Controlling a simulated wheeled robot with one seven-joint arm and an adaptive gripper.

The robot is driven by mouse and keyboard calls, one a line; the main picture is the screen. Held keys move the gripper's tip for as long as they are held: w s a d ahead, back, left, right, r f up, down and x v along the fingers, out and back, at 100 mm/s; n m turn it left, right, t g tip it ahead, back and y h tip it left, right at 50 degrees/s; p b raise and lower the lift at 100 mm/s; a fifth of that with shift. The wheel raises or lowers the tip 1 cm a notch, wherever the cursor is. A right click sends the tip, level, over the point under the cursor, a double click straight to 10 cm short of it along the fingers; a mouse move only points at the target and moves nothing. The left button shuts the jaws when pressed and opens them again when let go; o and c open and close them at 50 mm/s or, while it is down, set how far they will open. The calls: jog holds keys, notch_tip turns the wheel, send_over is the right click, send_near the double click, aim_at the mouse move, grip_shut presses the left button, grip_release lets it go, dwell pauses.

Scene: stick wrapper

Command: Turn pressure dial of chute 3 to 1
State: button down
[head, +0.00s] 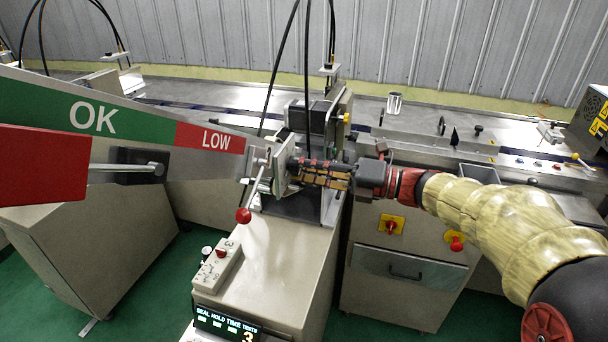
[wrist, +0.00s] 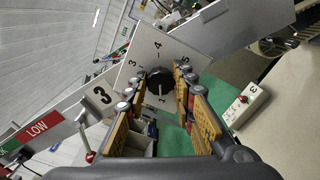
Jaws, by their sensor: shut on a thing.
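The pressure dial is a black round knob (wrist: 160,80) on a pale plate (wrist: 137,58) with printed numbers, in the middle of the wrist view. A pale mark on the knob's lower side appears to point toward the 1, but it is small. In the head view my gripper (head: 298,172) reaches the plate (head: 284,168) from the right and the knob is hidden.
A red-tipped lever (head: 243,215) hangs left of my gripper. An OK/LOW gauge panel (head: 150,128) fills the left. A switch box (head: 218,266) marked 3 sits on the machine below. Black hoses (head: 307,60) hang above.

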jog(key=shift+f, duration=0.15)
dwell(0.4)
jog(key=c, duration=1.5)
grip_release()
jog(key=shift+c, duration=0.2)
jog(key=shift+o, duration=0.3)
jog(key=shift+d, duration=0.1)
jog(key=v, duration=1.2)
